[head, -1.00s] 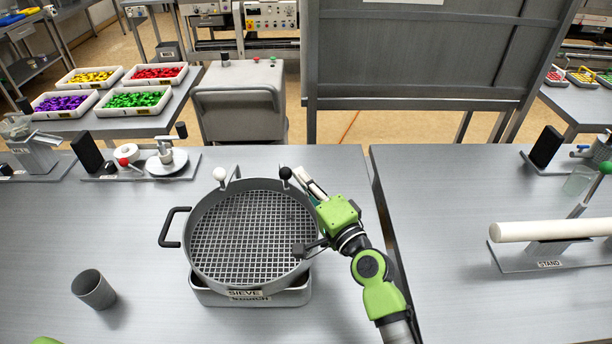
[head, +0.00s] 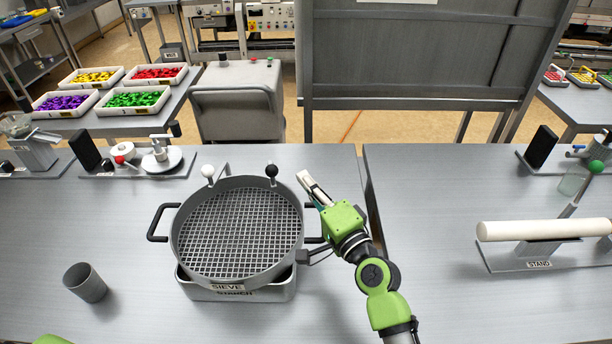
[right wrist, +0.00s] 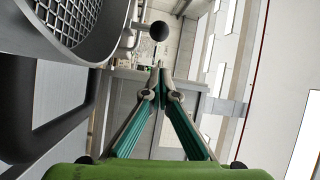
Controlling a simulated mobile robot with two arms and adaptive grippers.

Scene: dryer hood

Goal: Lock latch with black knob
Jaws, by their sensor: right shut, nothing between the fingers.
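The round grey sieve (head: 187,272) sits on its base (head: 215,290) on the near table. A latch with a black ball knob (head: 271,170) stands at its back right rim. A latch with a white ball knob (head: 208,170) stands at its back left. My right gripper (head: 304,177) is shut and empty, to the right of the black knob and apart from it. In the right wrist view the black knob (right wrist: 159,31) shows just beyond the closed fingertips (right wrist: 157,68). My left gripper is out of view; only a green bit of that arm shows at the bottom left.
A grey cup (head: 86,283) stands left of the sieve. A stand with a white roller (head: 540,230) is on the right table. A gap (head: 370,195) separates the two tables. The sieve's side handle (head: 160,222) sticks out on the left.

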